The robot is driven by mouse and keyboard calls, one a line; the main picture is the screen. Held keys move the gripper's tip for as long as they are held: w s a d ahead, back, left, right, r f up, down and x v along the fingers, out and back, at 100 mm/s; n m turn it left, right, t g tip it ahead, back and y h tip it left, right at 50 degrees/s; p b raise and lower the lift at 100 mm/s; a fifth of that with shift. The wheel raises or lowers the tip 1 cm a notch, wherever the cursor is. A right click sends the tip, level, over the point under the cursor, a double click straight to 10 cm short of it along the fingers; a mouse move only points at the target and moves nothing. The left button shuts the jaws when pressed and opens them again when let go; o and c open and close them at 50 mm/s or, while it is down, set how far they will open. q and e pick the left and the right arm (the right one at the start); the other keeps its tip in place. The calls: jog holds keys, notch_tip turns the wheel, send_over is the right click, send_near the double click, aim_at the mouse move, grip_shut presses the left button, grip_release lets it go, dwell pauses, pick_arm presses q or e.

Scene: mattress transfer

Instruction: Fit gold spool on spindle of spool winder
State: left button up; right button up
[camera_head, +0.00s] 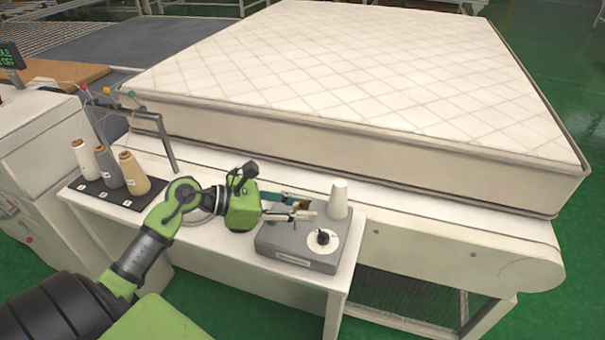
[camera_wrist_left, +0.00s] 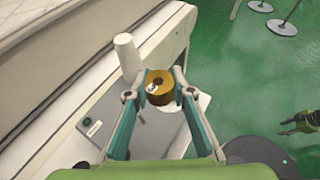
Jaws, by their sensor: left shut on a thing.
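The gold spool (camera_wrist_left: 160,87) is a short ring with a hole through its middle. My left gripper (camera_wrist_left: 161,88) is shut on it, one finger on each side. In the head view my left gripper (camera_head: 302,208) is over the spool winder, with the spool (camera_head: 300,204) small between its fingers. I cannot make out the spindle. My right gripper seems to be the small green and dark shape (camera_wrist_left: 300,122) in the left wrist view, too small to read.
A white cone (camera_head: 338,199) stands at the winder's back right, close to the gripper. Several thread cones (camera_head: 108,163) stand on a black tray at the left of the white table (camera_head: 210,245). A large mattress (camera_head: 360,70) lies behind on a conveyor.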

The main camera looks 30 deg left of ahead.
pick_arm(q)
jog(key=shift+n+t+y, duration=0.3)
jog(key=shift+n+y, duration=0.1)
jog(key=w+a+r, duration=0.2)
jog(key=a, duration=0.1)
jog(key=shift+w+a+r+p, duration=0.1)
jog(key=shift+a+r+p, duration=0.15)
jog(key=shift+p, duration=0.15)
jog(key=shift+d+f, duration=0.1)
jog(key=shift+f, duration=0.05)
jog(key=shift+f+b, duration=0.1)
jog(key=shift+b, duration=0.3)
jog(key=shift+f, duration=0.25)
notch_tip(320, 180, down, 4)
jog(key=b, duration=0.4)
jog(key=shift+f+b, duration=0.25)
jog(key=shift+b, duration=0.1)
jog(key=shift+f, duration=0.25)
pick_arm(e)
jog(key=f, duration=0.1)
jog(key=a+f, duration=0.2)
jog(key=f, duration=0.1)
jog(key=shift+s, duration=0.2)
jog(key=shift+a, duration=0.15)
